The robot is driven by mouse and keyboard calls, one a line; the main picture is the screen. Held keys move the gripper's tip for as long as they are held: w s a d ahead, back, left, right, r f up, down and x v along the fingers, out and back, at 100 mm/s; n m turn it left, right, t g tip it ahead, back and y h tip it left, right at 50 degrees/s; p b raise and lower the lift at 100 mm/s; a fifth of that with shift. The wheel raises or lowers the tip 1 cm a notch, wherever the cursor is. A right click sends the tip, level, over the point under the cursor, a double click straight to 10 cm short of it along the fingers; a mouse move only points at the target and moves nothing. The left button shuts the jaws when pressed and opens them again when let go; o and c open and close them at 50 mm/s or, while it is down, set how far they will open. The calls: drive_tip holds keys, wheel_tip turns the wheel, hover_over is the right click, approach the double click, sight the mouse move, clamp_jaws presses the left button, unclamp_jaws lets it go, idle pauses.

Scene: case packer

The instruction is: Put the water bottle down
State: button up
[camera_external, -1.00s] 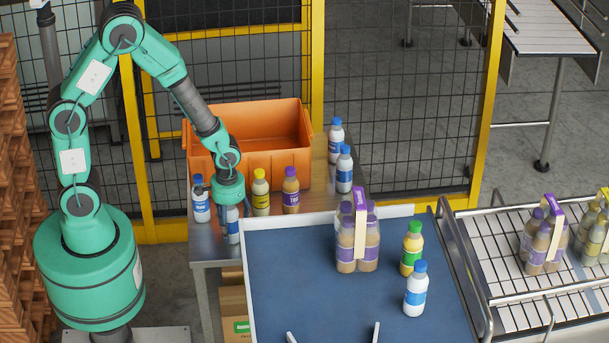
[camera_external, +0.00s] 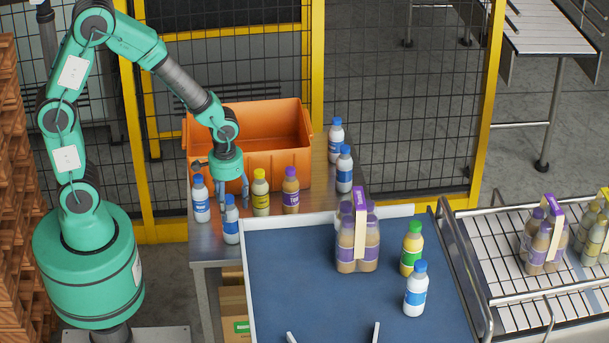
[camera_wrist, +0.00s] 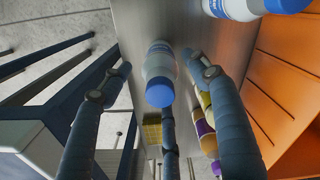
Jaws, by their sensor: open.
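A white water bottle with a blue cap and blue label (camera_external: 231,223) stands upright on the grey metal table, near its front edge. My gripper (camera_external: 234,193) is just above and behind it, open and empty. In the wrist view the bottle (camera_wrist: 159,68) is seen from above, between the spread fingers of my gripper (camera_wrist: 160,85), with visible gaps on both sides. A second, similar water bottle (camera_external: 200,201) stands to its left, and two more stand at the table's right end.
A yellow bottle (camera_external: 261,194) and a purple-capped brown bottle (camera_external: 291,192) stand right of my gripper. An orange crate (camera_external: 270,160) is behind them. The blue-topped conveyor (camera_external: 290,260) holds a bottle pack and two loose bottles. A wire fence stands behind.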

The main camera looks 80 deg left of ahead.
sight(229, 197)
drive_tip(key=shift+r, duration=1.65)
drive_tip(key=shift+d+r, duration=0.1)
drive_tip(key=shift+r, duration=0.5)
drive_tip(key=s+d+r+m+t, duration=0.2)
drive_tip(key=s+r, duration=0.2)
drive_tip(key=r, duration=0.4)
drive_tip(key=s+d+r+m+t, duration=0.1)
drive_tip(key=s+d+r+m, duration=0.1)
drive_tip(key=s+r, duration=0.3)
drive_tip(key=s+d+r+m+t, duration=0.2)
drive_tip(key=s+r, duration=0.3)
drive_tip(key=r, duration=0.8)
drive_tip(key=shift+d+m+t, duration=0.3)
drive_tip(key=shift+d+m, duration=0.1)
drive_tip(key=shift+m, duration=0.5)
drive_tip(key=shift+s+f, duration=0.1)
drive_tip(key=shift+f, duration=0.05)
